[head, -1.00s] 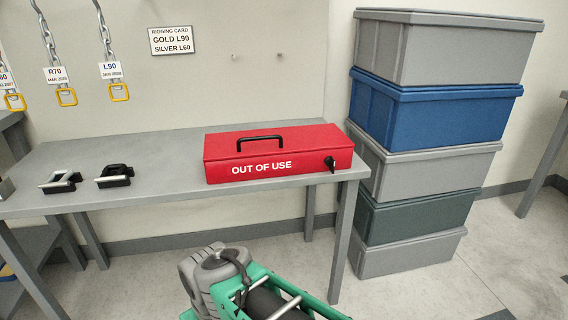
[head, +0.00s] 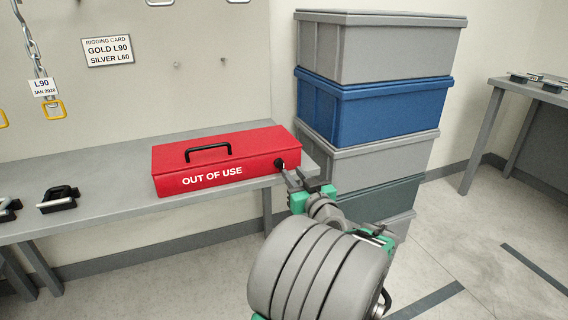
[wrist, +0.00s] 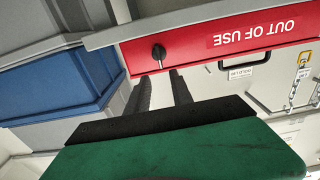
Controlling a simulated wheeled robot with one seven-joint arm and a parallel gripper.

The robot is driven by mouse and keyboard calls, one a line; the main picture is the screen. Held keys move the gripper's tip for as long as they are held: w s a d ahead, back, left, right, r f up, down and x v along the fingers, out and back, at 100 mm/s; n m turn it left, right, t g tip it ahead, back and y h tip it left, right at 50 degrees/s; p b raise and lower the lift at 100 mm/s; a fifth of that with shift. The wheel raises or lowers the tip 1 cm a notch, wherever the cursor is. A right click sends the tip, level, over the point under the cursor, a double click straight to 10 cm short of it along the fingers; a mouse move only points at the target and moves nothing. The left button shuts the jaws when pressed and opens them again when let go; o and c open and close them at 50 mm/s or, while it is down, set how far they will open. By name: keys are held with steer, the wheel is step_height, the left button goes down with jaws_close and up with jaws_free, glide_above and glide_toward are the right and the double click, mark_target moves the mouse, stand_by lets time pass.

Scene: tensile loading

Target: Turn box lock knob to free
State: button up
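The red box (head: 225,160) marked OUT OF USE sits shut on the grey table, with a black handle on its lid. Its black lock knob (head: 281,165) is at the right end of the front face, partly hidden by my gripper in the head view. In the wrist view the knob (wrist: 158,53) shows whole on the red face (wrist: 200,45), with its pointer roughly upright in that picture. My gripper (wrist: 160,82) has its two fingers apart with a gap between them. The fingertips are close to the knob; I cannot tell whether they touch it.
A stack of grey, blue and green bins (head: 370,105) stands right of the table, close to my arm. Black clamp-like items (head: 58,197) lie on the table (head: 120,200) at left. A tagged chain (head: 42,75) hangs on the wall.

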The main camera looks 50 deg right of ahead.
mark_target(281, 165)
steer(key=x, duration=0.7)
steer(key=shift+b, duration=0.3)
steer(key=shift+a, duration=0.1)
jaws_close()
